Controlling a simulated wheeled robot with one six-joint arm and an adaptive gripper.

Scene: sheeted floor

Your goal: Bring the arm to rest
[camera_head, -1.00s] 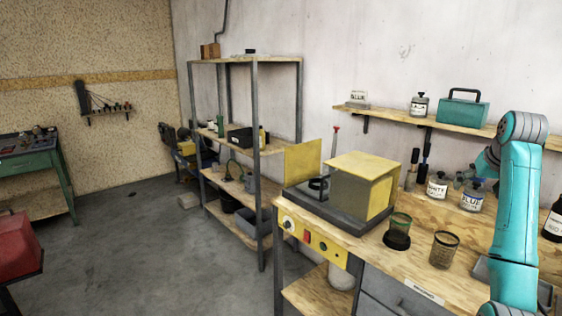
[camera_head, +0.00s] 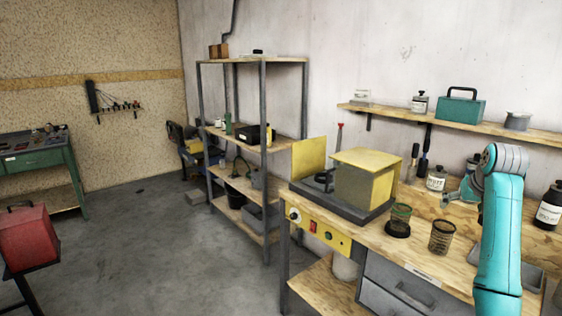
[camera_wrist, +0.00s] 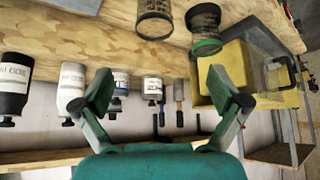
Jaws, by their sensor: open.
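My gripper (camera_wrist: 166,88) is open in the wrist view, its two fingers apart with nothing between them. In the head view my gripper (camera_head: 458,194) shows small and partly hidden at the left of my teal arm, above the wooden workbench (camera_head: 459,267). The arm is bent at the right of the picture. In the wrist view the bench hangs upside down above the fingers. Several labelled jars stand beyond the fingertips, among them a white jar (camera_wrist: 72,85) and a black bottle (camera_wrist: 14,82). No contact with them is visible.
A yellow box machine (camera_head: 364,184) stands on the bench, with a green-rimmed cup (camera_head: 400,216) and a dark mesh cup (camera_head: 442,237) beside it. A wall shelf (camera_head: 455,123) holds a teal toolbox (camera_head: 460,106). Open floor (camera_head: 150,250) lies left of a metal rack (camera_head: 265,160).

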